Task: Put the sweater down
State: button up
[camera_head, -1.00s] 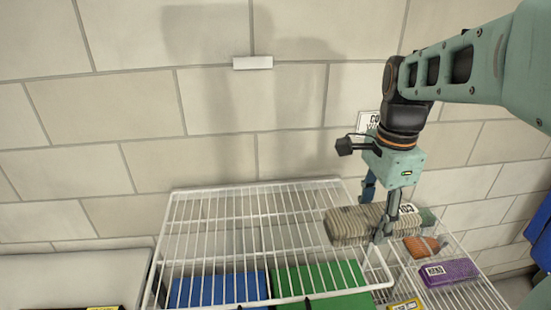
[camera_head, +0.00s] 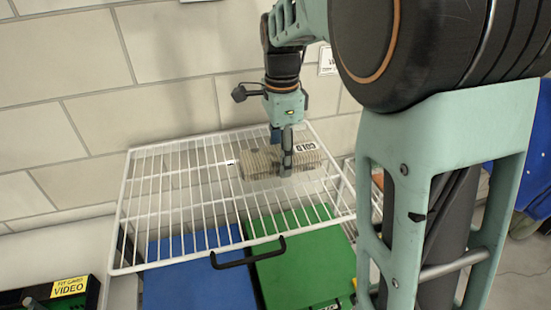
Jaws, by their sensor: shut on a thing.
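The sweater (camera_head: 261,164) is a rolled beige-grey knit bundle with a white label lettered "COLD" on its right part. My gripper (camera_head: 286,165) points down and is shut on the sweater around its middle. The sweater is at the white wire shelf (camera_head: 160,207), over its right half toward the back. Whether it touches the wires or hangs just above them I cannot tell. The far finger is partly hidden behind the sweater.
The shelf's left half is bare. A tiled wall stands behind. A black case labelled "VIDEO" (camera_head: 70,287) is at lower left.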

aim_at(278, 168)
jog(key=shift+w+a+f, duration=0.15)
jog(key=shift+a+f, duration=0.05)
jog(key=shift+f, duration=0.25)
notch_tip(278, 168, down, 3)
jog(key=b, duration=0.3)
jog(key=shift+a, duration=0.1)
jog(key=shift+f, duration=0.1)
jog(key=o, duration=1.5)
notch_tip(278, 168, up, 12)
jog(key=shift+r+p, duration=0.15)
jog(key=shift+p, duration=0.3)
